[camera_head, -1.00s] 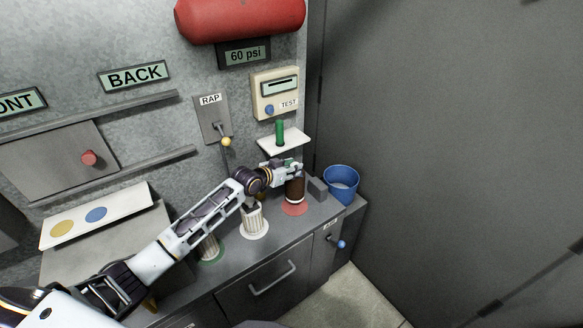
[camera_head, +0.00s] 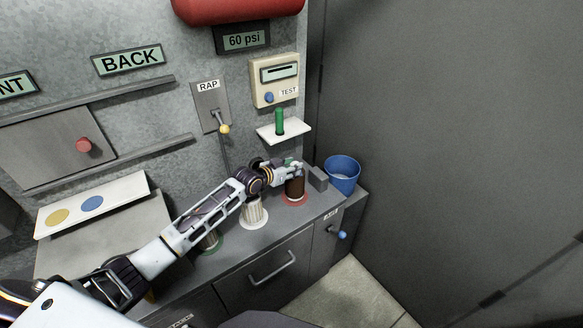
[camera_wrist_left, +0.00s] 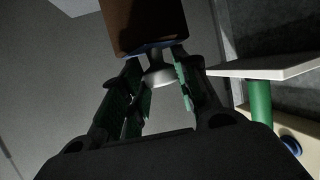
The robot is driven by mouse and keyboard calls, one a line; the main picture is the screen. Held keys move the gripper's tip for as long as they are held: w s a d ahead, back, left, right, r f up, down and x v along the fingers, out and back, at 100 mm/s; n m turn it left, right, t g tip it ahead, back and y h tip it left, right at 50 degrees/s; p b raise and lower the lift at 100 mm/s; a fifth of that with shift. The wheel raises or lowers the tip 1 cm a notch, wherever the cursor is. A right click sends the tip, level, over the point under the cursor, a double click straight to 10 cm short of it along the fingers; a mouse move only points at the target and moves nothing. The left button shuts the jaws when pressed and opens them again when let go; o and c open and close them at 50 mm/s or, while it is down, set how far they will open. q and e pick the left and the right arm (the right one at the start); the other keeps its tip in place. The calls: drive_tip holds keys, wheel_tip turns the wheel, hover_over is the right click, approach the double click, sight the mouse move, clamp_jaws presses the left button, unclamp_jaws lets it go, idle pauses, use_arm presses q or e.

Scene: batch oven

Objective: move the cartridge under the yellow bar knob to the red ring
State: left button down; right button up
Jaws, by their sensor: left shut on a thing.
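A dark brown cartridge (camera_head: 295,187) with a pale band near its bottom stands upright over the red ring (camera_head: 285,201) on the counter. Its base appears at the ring, but I cannot tell whether it is fully seated. My left gripper (camera_head: 291,168) is shut on the cartridge's top. In the left wrist view a brown body (camera_wrist_left: 145,25) shows beyond the green-padded fingers (camera_wrist_left: 158,88), with a grey round piece between them. I cannot make out a yellow bar knob; the gripper may hide it. My right gripper is not in view.
Pleated pale cartridges stand on a white ring (camera_head: 253,224) and a green ring (camera_head: 210,251) to the left. A grey block (camera_head: 318,179) and blue bucket (camera_head: 342,173) are close on the right. A white shelf (camera_head: 284,132) with a green post is just above the gripper.

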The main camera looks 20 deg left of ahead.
use_arm(q)
drive_tip(key=shift+f+b, duration=0.3)
drive_tip(key=shift+f, duration=0.2)
idle(1.1)
drive_tip(key=c, duration=1)
unclamp_jaws()
drive_tip(key=shift+f, duration=0.1)
drive_tip(key=shift+r, duration=5.05)
